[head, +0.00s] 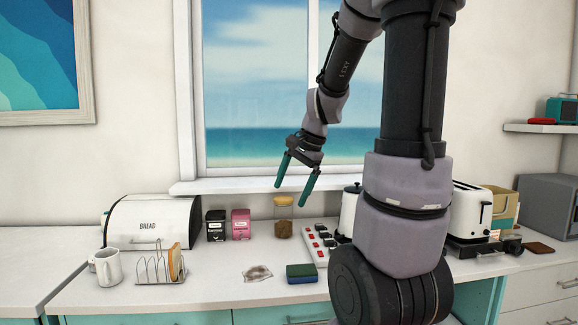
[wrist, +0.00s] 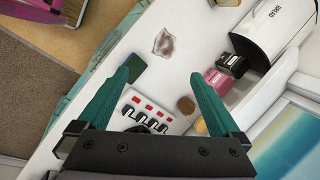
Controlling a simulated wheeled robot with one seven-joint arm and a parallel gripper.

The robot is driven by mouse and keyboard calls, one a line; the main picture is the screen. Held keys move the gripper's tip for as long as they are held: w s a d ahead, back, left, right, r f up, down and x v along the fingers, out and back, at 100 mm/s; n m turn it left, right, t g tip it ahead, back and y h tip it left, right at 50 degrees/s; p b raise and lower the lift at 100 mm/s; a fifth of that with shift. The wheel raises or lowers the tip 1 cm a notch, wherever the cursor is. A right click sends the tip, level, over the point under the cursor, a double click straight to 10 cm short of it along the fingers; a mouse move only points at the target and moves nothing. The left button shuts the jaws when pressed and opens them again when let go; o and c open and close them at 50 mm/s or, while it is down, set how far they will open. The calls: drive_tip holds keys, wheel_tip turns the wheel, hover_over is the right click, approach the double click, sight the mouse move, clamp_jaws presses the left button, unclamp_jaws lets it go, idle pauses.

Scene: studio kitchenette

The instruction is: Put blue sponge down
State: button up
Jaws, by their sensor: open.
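The blue sponge (head: 301,279) lies flat on the white counter near its front edge, with a green layer on top. In the wrist view the sponge (wrist: 136,66) shows its green top beside the tip of the left finger. My gripper (head: 293,191) is open and empty, raised above the counter in front of the window. Its two teal fingers are spread wide in the wrist view (wrist: 166,75). The gripper is well clear of the sponge and does not touch it.
A crumpled clear wrapper (head: 257,273) lies left of the sponge. A power strip (head: 319,243) with red switches lies behind it. A toast rack (head: 160,268), a mug (head: 107,267) and a bread bin (head: 152,221) stand at left. Black and pink boxes (head: 240,224) and a jar (head: 284,217) stand behind.

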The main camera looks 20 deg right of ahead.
drive_tip(key=s+a+r+n+t, duration=0.1)
drive_tip(key=s+a+r+n, duration=0.2)
drive_tip(key=s, duration=0.3)
drive_tip(key=s+a+r+n+t, duration=0.2)
drive_tip(key=s+a+r+n, duration=0.2)
drive_tip(key=s+r+n, duration=0.1)
drive_tip(key=shift+s+r+n+t+h, duration=0.35)
drive_tip(key=shift+s+r, duration=0.35)
drive_tip(key=shift+s, duration=0.35)
drive_tip(key=shift+d, duration=0.1)
